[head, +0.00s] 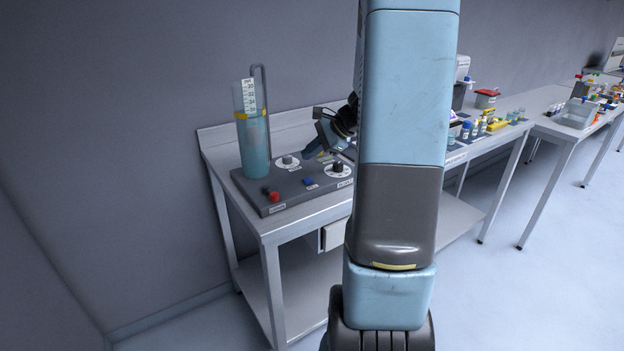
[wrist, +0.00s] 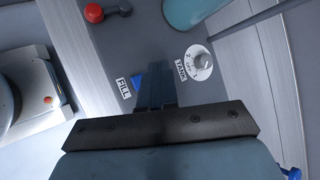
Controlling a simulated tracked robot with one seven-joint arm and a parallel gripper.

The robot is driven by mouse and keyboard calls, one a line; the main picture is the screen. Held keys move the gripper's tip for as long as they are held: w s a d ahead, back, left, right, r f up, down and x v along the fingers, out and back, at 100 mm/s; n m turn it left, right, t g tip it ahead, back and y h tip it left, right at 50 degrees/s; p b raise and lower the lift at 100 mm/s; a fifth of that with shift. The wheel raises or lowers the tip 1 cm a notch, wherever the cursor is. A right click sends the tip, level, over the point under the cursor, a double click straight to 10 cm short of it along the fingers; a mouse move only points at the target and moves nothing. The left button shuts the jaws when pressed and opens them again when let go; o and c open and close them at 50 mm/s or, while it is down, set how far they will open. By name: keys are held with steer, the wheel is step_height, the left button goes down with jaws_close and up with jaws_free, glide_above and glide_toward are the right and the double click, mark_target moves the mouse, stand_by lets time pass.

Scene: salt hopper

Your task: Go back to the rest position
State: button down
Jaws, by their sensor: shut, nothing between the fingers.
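My gripper (head: 310,152) is above the grey control panel (head: 262,190), pointing down and left, with its fingers together and empty. In the wrist view the shut dark fingers (wrist: 157,80) are over the panel beside the blue button (wrist: 137,82), partly covering it. A "FILL" label (wrist: 123,88) lies left of that button. In the head view the blue button (head: 308,181) is below the fingertips; I cannot tell touch from the wrist view. My arm column hides part of the panel's right side and much of my arm.
A tall cylinder of teal liquid (head: 252,135) stands at the panel's back left. Benches with bottles and a tray (head: 575,113) extend right. Open floor lies at front right.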

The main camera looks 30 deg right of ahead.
stand_by(0.3)
steer(key=s+a+r+n+h, duration=0.2)
steer(key=s+a+r+n, duration=0.2)
steer(key=s+a+n, duration=0.2)
steer(key=s+a+r+n+h, duration=0.2)
steer(key=s+a+r+n, duration=0.3)
steer(key=s, duration=0.5)
steer(key=s+a+r+n+g+h, duration=0.1)
steer(key=s+a+r+n+h, duration=0.1)
steer(key=s+a+r+n, duration=0.2)
steer(key=s+a+n, duration=0.2)
steer(key=s+n, duration=0.1)
steer(key=s, duration=0.1)
steer(key=shift+s+a+r, duration=0.3)
steer(key=shift+s+r, duration=0.05)
steer(key=shift+s, duration=0.05)
stand_by(0.8)
